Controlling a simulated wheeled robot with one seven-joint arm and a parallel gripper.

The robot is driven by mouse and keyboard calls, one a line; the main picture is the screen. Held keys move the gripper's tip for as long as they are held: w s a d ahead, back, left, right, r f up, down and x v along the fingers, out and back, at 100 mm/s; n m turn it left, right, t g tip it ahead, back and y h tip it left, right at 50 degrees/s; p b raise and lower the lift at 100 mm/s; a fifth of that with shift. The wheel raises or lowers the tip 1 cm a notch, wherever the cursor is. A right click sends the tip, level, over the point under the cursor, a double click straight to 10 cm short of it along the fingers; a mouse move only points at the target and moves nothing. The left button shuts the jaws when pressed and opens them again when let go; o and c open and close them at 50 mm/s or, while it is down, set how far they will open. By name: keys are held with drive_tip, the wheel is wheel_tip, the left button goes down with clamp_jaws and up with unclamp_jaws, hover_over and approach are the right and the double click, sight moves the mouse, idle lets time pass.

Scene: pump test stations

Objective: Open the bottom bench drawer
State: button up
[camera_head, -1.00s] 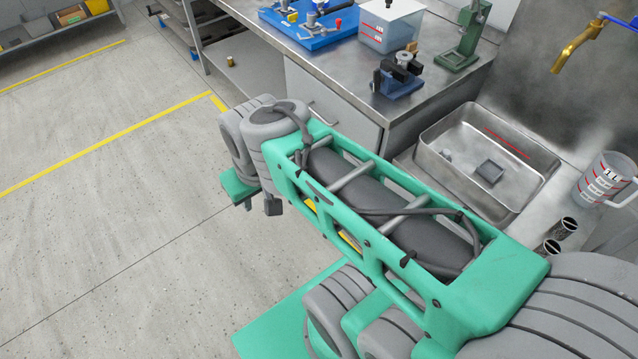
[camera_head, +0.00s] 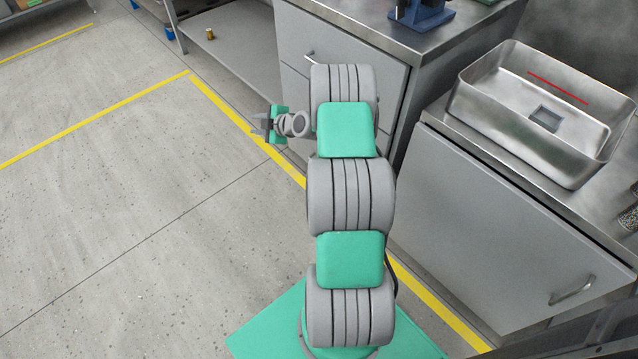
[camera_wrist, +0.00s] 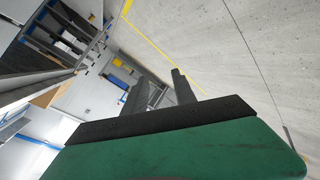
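The steel-topped bench (camera_head: 400,38) stands at the top of the head view, with a grey drawer front (camera_head: 335,38) under its top. A bar handle shows near the lower left of that front. Below a seam is a lower grey front (camera_head: 292,88), which looks shut. My arm hides most of this lower front, and no handle on it can be made out. My gripper (camera_head: 263,125) is left of the bench front, over the floor, pointing left. In the wrist view, its two dark fingers (camera_wrist: 158,85) are apart with nothing between them.
A second cabinet (camera_head: 500,225) with a bar handle stands at the right, with a steel basin (camera_head: 535,115) on top. An open shelf (camera_head: 235,45) is left of the drawers. The floor (camera_head: 120,200) at the left is clear.

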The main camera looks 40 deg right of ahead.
drive_tip(key=s+d+f+t+h+b, duration=0.1)
drive_tip(key=s+d+f+h+b, duration=0.25)
drive_tip(key=d+f, duration=0.45)
drive_tip(key=s+d+f+m+t+h+b, duration=0.15)
drive_tip(key=s+d+f+b, duration=0.3)
drive_tip(key=f, duration=0.85)
drive_tip(key=s+d+f+n+t+h+b, duration=0.1)
drive_tip(key=s+d+f+t+h+b, duration=0.3)
drive_tip(key=f, duration=0.6)
drive_tip(key=w+d, duration=0.1)
drive_tip(key=w+d+g+b, duration=0.1)
drive_tip(key=w, duration=0.1)
drive_tip(key=w+d+f+g+b, duration=0.1)
drive_tip(key=shift+w+d+m+y, duration=0.1)
drive_tip(key=shift+w+m+y, duration=0.2)
drive_tip(key=shift+w, duration=0.1)
drive_tip(key=shift+w+d+r, duration=0.1)
drive_tip(key=shift+w+d, duration=0.1)
drive_tip(key=shift+w, duration=0.2)
clamp_jaws()
